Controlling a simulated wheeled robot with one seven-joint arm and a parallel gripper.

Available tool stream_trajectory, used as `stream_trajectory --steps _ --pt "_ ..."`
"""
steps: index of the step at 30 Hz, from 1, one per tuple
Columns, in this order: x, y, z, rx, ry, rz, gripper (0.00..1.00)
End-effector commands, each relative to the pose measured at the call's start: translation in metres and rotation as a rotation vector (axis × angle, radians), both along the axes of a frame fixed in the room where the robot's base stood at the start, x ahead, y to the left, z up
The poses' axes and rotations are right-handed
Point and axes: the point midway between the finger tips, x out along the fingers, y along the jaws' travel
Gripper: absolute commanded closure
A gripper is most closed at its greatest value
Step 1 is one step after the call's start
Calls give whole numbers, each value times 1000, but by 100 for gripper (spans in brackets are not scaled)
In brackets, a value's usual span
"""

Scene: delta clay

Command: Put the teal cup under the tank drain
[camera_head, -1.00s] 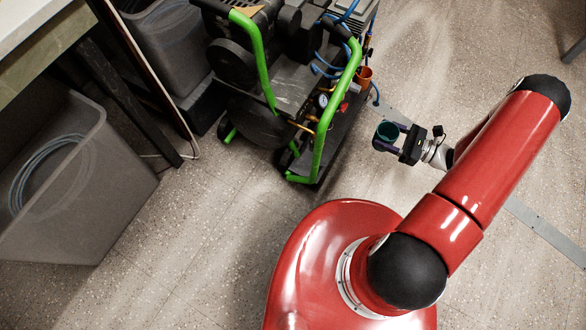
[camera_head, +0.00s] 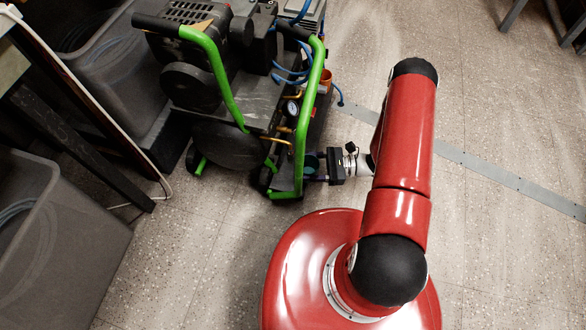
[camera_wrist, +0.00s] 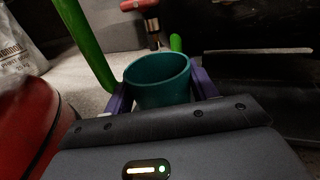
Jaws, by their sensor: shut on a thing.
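The teal cup (camera_wrist: 159,82) is between the two purple fingers of my gripper (camera_wrist: 162,92) in the wrist view, with its open mouth up. It looks empty, though its bottom is dark. In the head view the cup (camera_head: 312,161) is partly hidden behind the compressor's green frame, and my gripper (camera_head: 314,170) is shut on it, low at the right side. A red-handled valve with a brass fitting (camera_wrist: 153,26), which looks like the tank drain, is just beyond the cup in the wrist view. I cannot tell whether the cup is beneath it.
The compressor's green tube frame (camera_head: 303,125) stands close to my gripper; a green tube (camera_wrist: 85,45) is left of the cup in the wrist view. Grey bins (camera_head: 60,235) stand at left. A grey strip (camera_head: 510,181) crosses the open floor at right.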

Motion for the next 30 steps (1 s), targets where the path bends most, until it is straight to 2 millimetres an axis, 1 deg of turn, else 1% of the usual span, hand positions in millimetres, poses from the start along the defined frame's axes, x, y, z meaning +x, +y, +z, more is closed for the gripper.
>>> stream_trajectory --steps 5,9,11,13,15,23,26,27,30 --pt "0 16 0 1 1 2 68" --pt "1 42 0 1 1 4 68" --pt "1 52 0 1 1 4 68" --pt "1 51 -12 -2 1 1 68" --pt "2 51 -15 -1 0 1 68" --pt "2 50 -15 0 -1 0 69" --pt "2 50 -19 0 -1 0 69" --pt "2 50 -17 -1 -1 0 39" --pt "2 50 -17 -1 -1 0 26"
